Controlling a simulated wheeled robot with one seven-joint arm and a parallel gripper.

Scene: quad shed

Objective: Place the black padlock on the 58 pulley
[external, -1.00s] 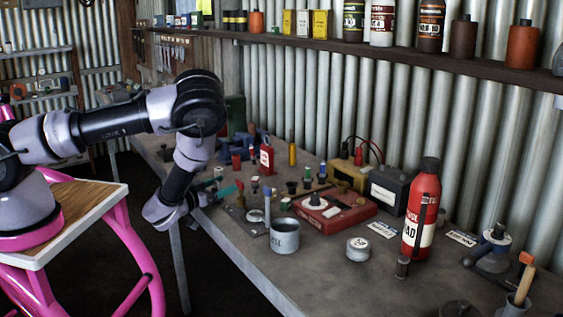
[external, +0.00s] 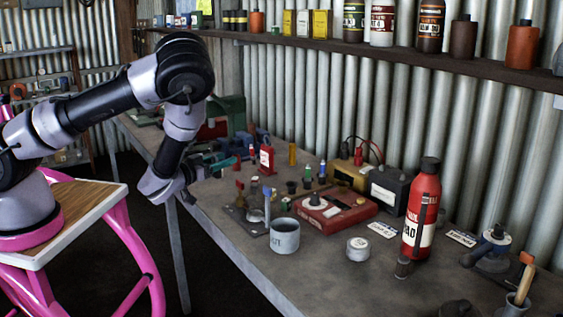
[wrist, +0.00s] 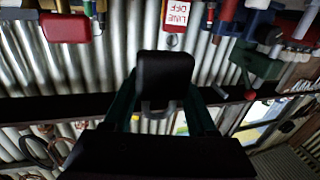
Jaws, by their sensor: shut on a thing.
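The black padlock (wrist: 165,75) is between the green fingers of my gripper (wrist: 163,92) in the wrist view, its grey shackle pointing toward the palm. The gripper is shut on it. In the external view my gripper (external: 224,163) is above the near-left edge of the bench, fingers pointing right; I cannot make out the padlock there.

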